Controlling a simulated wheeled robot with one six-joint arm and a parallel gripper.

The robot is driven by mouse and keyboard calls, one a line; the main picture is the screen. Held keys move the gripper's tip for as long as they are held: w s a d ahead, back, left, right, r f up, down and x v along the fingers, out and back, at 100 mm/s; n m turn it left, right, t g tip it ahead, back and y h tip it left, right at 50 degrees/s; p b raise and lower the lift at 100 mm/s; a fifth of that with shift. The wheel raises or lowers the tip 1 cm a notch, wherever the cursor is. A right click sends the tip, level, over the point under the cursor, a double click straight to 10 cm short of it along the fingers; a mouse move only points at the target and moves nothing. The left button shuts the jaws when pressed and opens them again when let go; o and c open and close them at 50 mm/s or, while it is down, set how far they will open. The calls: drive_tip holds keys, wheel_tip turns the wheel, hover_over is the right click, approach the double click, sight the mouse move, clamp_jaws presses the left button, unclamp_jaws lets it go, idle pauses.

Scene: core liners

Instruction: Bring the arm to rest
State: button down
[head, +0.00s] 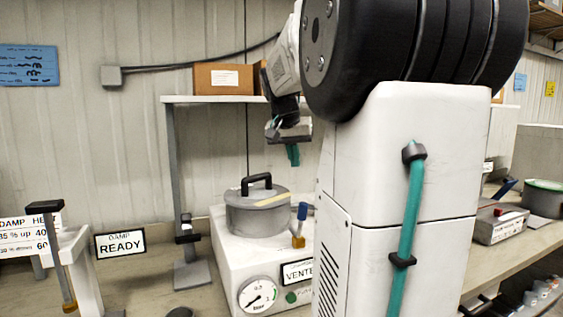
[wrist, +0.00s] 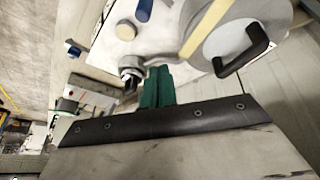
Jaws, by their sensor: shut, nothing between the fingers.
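My gripper (head: 292,155) hangs from my arm in the head view, with its teal fingers pointing down. It is above and behind the right side of a grey lidded pot (head: 258,212) in the picture, apart from it. In the wrist view the teal fingers (wrist: 157,88) are together with nothing between them. The pot's lid with its black handle (wrist: 245,50) shows at the upper right of the wrist view. My white column and black shoulder hide much of the head view's middle right.
The pot sits on a white box with a pressure gauge (head: 258,295) and a blue-handled valve (head: 300,225). A grey shelf (head: 205,99) bears a cardboard box (head: 223,79). A "READY" sign (head: 120,242) stands left. A grey box (head: 497,222) is on the bench at right.

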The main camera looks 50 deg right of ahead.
idle(0.3)
drive_tip(key=s+a+f+n+y, duration=0.1)
drive_tip(key=s+a+f+n, duration=0.3)
drive_tip(key=a, duration=0.8)
drive_tip(key=s+a+f+n+y, duration=0.2)
drive_tip(key=s+a+f+n, duration=0.2)
drive_tip(key=a, duration=0.9)
drive_tip(key=s+a+f+n+y, duration=0.1)
drive_tip(key=s+a+f+n, duration=0.4)
drive_tip(key=a+f, duration=0.4)
drive_tip(key=a, duration=0.3)
drive_tip(key=shift+s+a+f+t+y, duration=0.2)
drive_tip(key=shift+t+y, duration=0.1)
drive_tip(key=shift+y, duration=0.1)
drive_tip(key=shift+a, duration=0.1)
